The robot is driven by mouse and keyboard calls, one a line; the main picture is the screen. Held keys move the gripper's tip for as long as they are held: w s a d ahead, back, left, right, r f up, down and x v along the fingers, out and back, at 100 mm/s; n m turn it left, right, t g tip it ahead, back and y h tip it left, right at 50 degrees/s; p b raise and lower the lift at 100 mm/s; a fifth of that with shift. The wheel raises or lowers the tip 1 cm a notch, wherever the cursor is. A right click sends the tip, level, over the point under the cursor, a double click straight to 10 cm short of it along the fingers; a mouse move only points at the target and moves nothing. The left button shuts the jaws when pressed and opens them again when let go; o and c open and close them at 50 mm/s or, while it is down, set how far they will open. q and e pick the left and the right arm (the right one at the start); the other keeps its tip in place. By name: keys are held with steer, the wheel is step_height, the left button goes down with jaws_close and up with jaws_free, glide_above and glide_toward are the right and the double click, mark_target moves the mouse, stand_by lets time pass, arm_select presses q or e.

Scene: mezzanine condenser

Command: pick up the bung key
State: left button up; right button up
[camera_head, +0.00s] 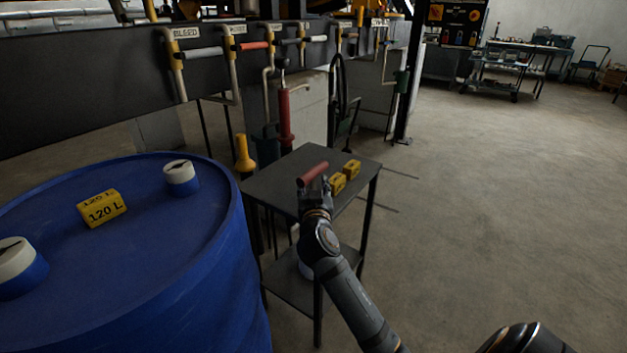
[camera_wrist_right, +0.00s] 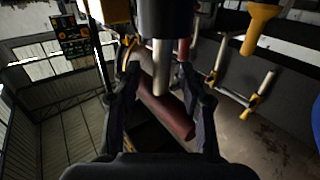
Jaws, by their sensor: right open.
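The bung key appears to be the piece with a dull red cylindrical handle (camera_head: 313,173), over the small dark table. In the right wrist view the red handle (camera_wrist_right: 168,112) lies slanted between the fingers, and a pale metal rod (camera_wrist_right: 161,66) with a black cylinder above shows in line with it; I cannot tell whether they are joined. My right gripper (camera_head: 316,186) is open, right at the handle. In the wrist view its two fingers (camera_wrist_right: 160,88) stand apart on either side of the handle. Contact cannot be judged. My left gripper is not in view.
Two yellow blocks (camera_head: 338,183) sit on the small table (camera_head: 275,183) close to my right gripper. A large blue drum (camera_head: 190,255) stands to the left. Pipes and valves with a "BLEED" label (camera_head: 186,33) line the back. The floor at right is open.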

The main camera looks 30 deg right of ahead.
steer(key=shift+w+d, duration=0.3)
steer(key=shift+w, duration=0.2)
steer(key=shift+c, duration=0.4)
jaws_close()
